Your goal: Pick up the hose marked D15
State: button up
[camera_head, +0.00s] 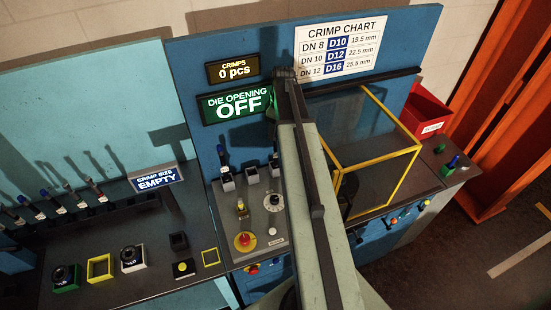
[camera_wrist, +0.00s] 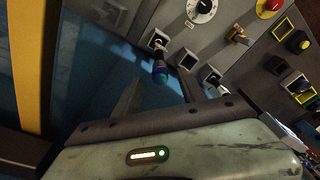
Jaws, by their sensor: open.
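No mark D15 is readable in either view. In the head view, a blue-tipped upright piece (camera_head: 222,158) stands in a holder left of my arm. My arm hides what lies behind it there, and my fingers cannot be made out.
Several blue- and red-tipped pieces (camera_head: 70,192) stand along the left bench beside the sign "CRIMP SIZE EMPTY" (camera_head: 156,179). A yellow-framed guard box (camera_head: 372,170) is right of my arm. A red bin (camera_head: 426,110) and a green-based blue piece (camera_head: 450,166) are farther right.

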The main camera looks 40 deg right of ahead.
notch_tip(320, 180, down, 5)
jog(key=b, duration=0.5)
jog(key=shift+f, duration=0.2)
jog(key=shift+r, duration=0.2)
grip_shut()
dwell(0.8)
